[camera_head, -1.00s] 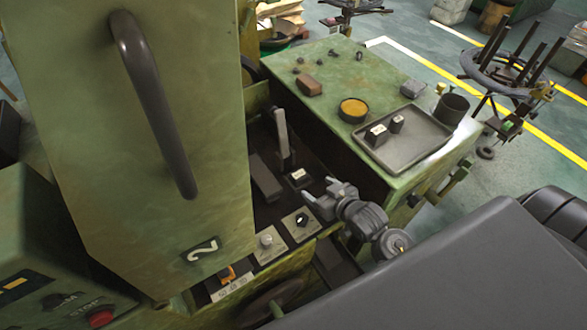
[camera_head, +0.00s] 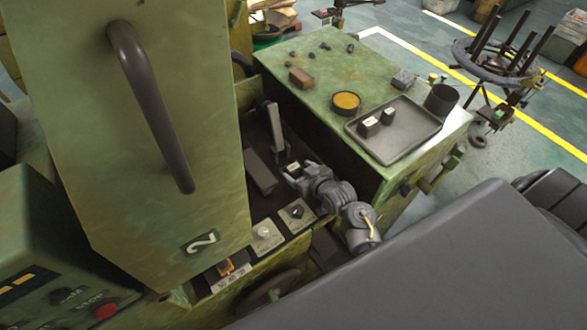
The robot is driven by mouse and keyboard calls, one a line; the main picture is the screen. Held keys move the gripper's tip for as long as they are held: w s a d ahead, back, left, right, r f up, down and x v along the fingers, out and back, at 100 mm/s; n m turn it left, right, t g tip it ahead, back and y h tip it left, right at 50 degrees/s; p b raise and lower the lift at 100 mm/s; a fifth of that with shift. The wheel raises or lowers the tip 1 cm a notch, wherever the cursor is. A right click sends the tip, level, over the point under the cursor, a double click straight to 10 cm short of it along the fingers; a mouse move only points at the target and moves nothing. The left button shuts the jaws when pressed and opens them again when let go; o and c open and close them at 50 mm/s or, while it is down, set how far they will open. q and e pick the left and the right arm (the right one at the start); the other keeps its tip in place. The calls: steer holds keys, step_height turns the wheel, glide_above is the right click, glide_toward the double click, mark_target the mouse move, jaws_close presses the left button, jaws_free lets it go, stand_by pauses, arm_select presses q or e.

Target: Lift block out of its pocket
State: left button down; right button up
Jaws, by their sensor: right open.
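A small dark block with a pale marked top (camera_head: 293,166) sits low in the dark recess of the green machine, beside an upright grey lever. My right gripper (camera_head: 292,173) is open at this block, with its fingers beside it. The gripper hides much of the block and its pocket, and I cannot tell whether the fingers touch it. Two similar blocks, one on the left (camera_head: 368,126) and one on the right (camera_head: 389,116), stand in a grey tray (camera_head: 410,136) on the green machine top. My left gripper is not in view.
The grey lever (camera_head: 275,130) rises close behind the gripper. A big green door with a dark handle (camera_head: 150,105) stands at left. A knob panel (camera_head: 297,212) lies in front. A brown block (camera_head: 301,78), yellow-filled dish (camera_head: 346,102) and dark cup (camera_head: 441,99) are on the machine top.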

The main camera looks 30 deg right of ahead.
steer(key=shift+x, duration=1.2)
steer(key=shift+r, duration=0.1)
steer(key=c, duration=1.5)
steer(key=shift+r, duration=0.1)
